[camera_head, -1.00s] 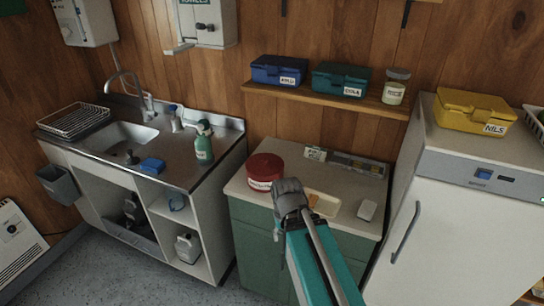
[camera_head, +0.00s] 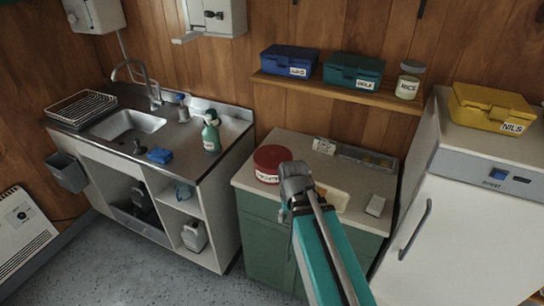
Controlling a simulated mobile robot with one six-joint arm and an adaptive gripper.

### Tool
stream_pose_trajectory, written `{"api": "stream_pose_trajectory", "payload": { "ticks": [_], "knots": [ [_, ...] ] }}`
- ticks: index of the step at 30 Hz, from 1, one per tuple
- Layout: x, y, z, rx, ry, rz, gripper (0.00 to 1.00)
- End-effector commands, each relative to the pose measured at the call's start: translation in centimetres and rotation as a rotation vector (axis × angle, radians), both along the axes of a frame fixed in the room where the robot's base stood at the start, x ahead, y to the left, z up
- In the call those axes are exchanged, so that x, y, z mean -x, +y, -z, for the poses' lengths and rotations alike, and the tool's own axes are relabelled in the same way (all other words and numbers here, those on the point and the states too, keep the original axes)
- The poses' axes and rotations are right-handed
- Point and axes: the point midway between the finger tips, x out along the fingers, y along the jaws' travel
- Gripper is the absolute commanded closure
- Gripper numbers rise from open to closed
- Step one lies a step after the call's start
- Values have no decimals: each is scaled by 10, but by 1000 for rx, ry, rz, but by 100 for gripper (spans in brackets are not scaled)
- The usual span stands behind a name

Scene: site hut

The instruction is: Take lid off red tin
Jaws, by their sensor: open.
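The green cabinet's top (camera_head: 290,143) also bears a cream tray (camera_head: 334,200), a white block (camera_head: 375,206), a small card (camera_head: 324,145) and a grey tray (camera_head: 368,157). A shelf (camera_head: 325,91) hangs above. A white fridge (camera_head: 447,210) stands right, a sink unit (camera_head: 190,148) left.

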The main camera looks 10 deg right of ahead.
Motion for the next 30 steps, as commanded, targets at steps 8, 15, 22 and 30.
{"api": "stream_pose_trajectory", "payload": {
  "ticks": [8, 15, 22, 30],
  "knots": [
    [-52, 0, -39, 0, 0, 321, 30],
    [-104, 0, -74, -1, -1, 689, 30],
    [-153, 0, -107, -1, -1, 1046, 30],
    [-211, 1, -146, 0, -2, 1463, 30]
  ]
}}
